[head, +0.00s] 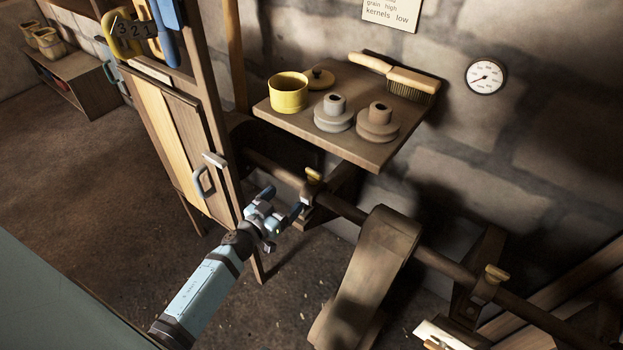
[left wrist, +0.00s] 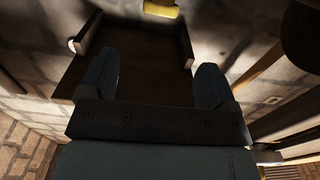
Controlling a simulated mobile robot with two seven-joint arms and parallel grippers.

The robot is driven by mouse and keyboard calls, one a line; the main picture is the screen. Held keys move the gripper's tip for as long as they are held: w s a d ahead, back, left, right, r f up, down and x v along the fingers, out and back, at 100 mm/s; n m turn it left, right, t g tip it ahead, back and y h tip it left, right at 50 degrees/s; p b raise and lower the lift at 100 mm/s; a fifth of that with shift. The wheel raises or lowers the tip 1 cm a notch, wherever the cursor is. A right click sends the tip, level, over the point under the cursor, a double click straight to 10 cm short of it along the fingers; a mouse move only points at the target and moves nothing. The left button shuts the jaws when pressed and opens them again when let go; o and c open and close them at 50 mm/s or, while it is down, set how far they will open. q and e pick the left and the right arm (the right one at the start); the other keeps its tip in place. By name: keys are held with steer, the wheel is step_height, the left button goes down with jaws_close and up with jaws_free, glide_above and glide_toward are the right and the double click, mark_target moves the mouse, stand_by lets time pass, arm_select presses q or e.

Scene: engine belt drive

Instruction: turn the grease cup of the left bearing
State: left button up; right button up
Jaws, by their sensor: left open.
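The left bearing's grease cup (head: 313,175) is a small brass-coloured cap with a flat top, standing on the left bearing of the long shaft in the head view. My left gripper (head: 285,201) is open, low and just left of this cup, its two fingers apart, with no contact that I can make out. In the left wrist view the fingers of my left gripper (left wrist: 156,78) stand wide apart with nothing between them but a dark brown surface beyond. A yellow thing (left wrist: 161,8) shows at that view's top edge; I cannot tell which thing it is. My right gripper is not in view.
A wooden shelf (head: 357,142) above the bearing holds a yellow tin (head: 288,93), two stepped pulleys and a brush (head: 398,76). A cabinet (head: 180,130) stands close to the left. A belt (head: 365,265) hangs over the shaft, right of the bearing. A second grease cup (head: 495,273) sits farther right.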

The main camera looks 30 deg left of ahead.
mark_target(309, 172)
arm_select(q)
steer(key=w, duration=0.4)
steer(key=w+d+b, duration=0.1)
steer(key=w, duration=0.7)
steer(key=shift+w+d+b, duration=0.25)
steer(key=shift+d+b, duration=0.15)
steer(key=c, duration=0.9)
steer(key=shift+r+h+p, duration=0.1)
steer(key=shift+h+p, duration=0.2)
steer(key=shift+a+r+m+h+p, duration=0.1)
steer(key=shift+a+m+h+p, duration=0.05)
steer(key=shift+m+h+p, duration=0.5)
steer(key=m+g+h+p, duration=0.1)
steer(key=m+h, duration=0.1)
steer(key=h, duration=0.1)
steer(key=shift+a+g+p, duration=0.1)
steer(key=shift+g+p, duration=0.2)
steer(key=shift+p, duration=0.05)
steer(key=shift+w+a+m+g+h, duration=0.1)
steer(key=shift+m+g+h, duration=0.9)
steer(key=shift+h, duration=0.4)
steer(key=shift+m+g+h, duration=0.8)
steer(key=shift+m+h, duration=0.35)
steer(key=shift+h, duration=0.2)
